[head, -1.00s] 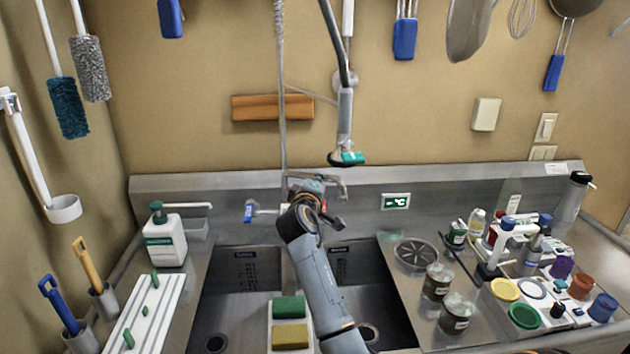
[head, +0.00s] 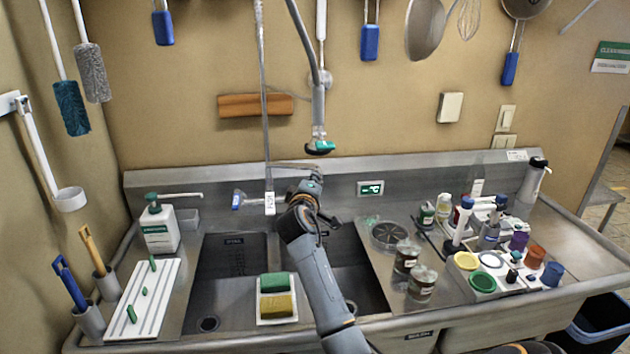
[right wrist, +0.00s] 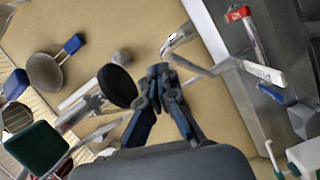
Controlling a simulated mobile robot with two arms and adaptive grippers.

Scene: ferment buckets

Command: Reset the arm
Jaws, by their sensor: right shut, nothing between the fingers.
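My right arm rises from the bottom edge over the double sink, and my right gripper (head: 333,222) is at the back of the sink, in front of the faucet. In the right wrist view the two dark fingers (right wrist: 158,72) are together and hold nothing. The metal faucet spout (right wrist: 180,40) shows beyond the fingertips; I cannot tell how far apart they are. My left gripper is not in view.
A tray with a green and a yellow sponge (head: 276,283) sits at the sink divider beside my forearm. A soap bottle (head: 159,228) stands left. Jars (head: 421,282) and several small containers (head: 483,282) crowd the right counter. The hanging spray hose (head: 319,110) is above.

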